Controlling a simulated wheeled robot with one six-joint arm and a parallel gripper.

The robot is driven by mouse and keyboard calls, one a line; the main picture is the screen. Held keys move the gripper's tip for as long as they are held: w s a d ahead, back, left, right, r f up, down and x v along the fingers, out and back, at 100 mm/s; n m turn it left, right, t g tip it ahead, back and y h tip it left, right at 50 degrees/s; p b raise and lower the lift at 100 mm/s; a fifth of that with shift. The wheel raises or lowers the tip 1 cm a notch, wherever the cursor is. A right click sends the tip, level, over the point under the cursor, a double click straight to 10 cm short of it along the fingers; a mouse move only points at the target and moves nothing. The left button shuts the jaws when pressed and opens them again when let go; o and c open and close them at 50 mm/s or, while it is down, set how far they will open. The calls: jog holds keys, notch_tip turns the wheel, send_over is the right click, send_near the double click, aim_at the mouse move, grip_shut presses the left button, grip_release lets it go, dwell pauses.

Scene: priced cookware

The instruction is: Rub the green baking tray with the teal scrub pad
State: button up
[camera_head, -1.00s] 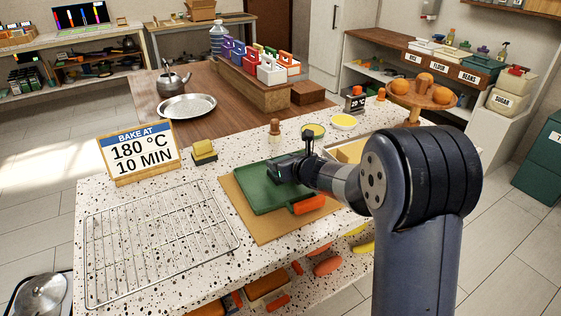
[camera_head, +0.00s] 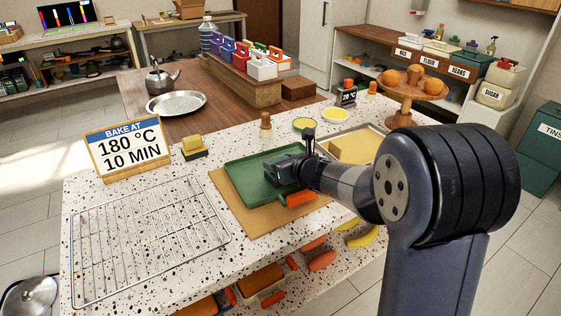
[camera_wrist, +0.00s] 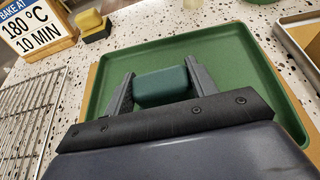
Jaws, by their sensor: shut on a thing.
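The green baking tray (camera_head: 250,172) lies on a brown board on the speckled counter. An orange handle (camera_head: 301,198) shows at its near edge. My gripper (camera_head: 279,174) is low over the tray's right part. In the wrist view my gripper (camera_wrist: 161,86) is shut on the teal scrub pad (camera_wrist: 160,87), with a finger on each side of it. The green tray (camera_wrist: 200,55) spreads beneath and around the pad. I cannot tell whether the pad touches the tray's floor. In the head view the pad is hidden by my gripper.
A wire rack (camera_head: 150,240) lies at left on the counter. Behind it stand a baking sign (camera_head: 128,152) and a yellow sponge block (camera_head: 193,146). A metal tray (camera_head: 366,139) with a tan block is right of the green tray.

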jog(key=shift+r+p, duration=2.05)
jog(key=shift+r, duration=0.85)
notch_tip(320, 180, up, 3)
jog(key=p, duration=0.2)
jog(key=shift+r+p, duration=0.1)
jog(key=shift+p, duration=0.25)
